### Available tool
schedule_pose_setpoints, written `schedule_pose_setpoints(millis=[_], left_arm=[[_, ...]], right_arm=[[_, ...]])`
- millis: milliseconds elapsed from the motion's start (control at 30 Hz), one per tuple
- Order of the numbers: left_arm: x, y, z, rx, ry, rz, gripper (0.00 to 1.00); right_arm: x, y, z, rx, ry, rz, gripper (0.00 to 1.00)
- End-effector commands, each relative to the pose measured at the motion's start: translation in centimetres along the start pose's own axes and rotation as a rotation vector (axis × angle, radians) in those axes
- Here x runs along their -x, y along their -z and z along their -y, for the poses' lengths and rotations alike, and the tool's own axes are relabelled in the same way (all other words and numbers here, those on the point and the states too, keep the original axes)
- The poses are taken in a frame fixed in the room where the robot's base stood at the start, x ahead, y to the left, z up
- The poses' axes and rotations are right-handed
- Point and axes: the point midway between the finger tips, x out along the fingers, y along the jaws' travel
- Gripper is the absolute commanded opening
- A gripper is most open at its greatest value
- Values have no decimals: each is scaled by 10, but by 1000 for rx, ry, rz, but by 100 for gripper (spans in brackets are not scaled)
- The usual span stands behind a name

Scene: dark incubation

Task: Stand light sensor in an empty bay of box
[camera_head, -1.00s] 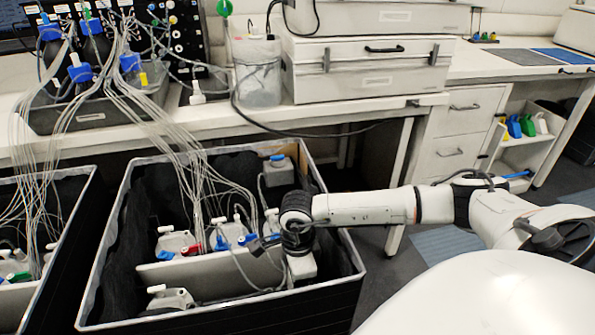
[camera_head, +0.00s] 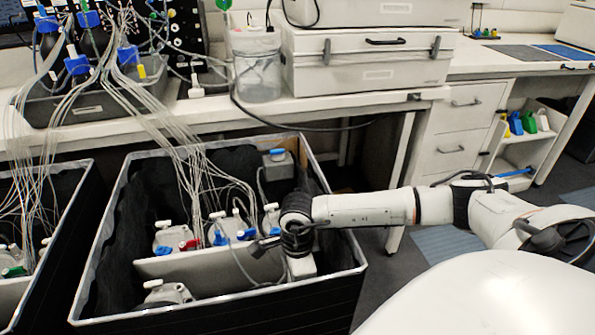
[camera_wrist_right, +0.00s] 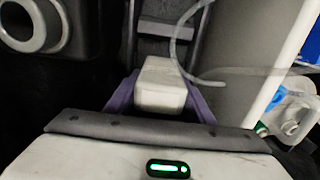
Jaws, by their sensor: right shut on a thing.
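My right gripper (camera_wrist_right: 160,92) shows in the wrist view with its purple fingers shut on a pale, rounded block, which looks like the light sensor (camera_wrist_right: 160,82). A thin clear line curves up beside it. In the head view my right arm reaches in from the right, and its wrist points down over the front right part of the box. The box (camera_head: 95,262) is black with a pale rim and pale inner dividers. Capped bottles (camera_head: 168,236) stand in its middle bays and another bottle (camera_head: 165,292) in the front left. My wrist hides the bay below it. My left gripper is out of view.
Many thin tubes (camera_head: 185,150) run from the bench down into the box. A grey blue-capped bottle (camera_head: 277,170) stands in its back right corner. Another black box (camera_head: 70,225) is at the left. The bench (camera_head: 215,118) edge runs behind the box.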

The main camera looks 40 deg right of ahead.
Motion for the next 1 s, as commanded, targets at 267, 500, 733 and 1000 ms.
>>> schedule_pose_setpoints(millis=[267, 500, 733, 1000], left_arm=[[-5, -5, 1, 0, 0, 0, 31], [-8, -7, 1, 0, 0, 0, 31], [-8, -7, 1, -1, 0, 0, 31], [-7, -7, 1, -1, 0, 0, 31]], right_arm=[[-8, 0, 0, 0, 1, 1, 4], [-13, 0, 0, 0, 0, 1, 4], [-14, 0, -1, 0, 0, 0, 68], [-13, 0, 0, 0, -1, -1, 70]])
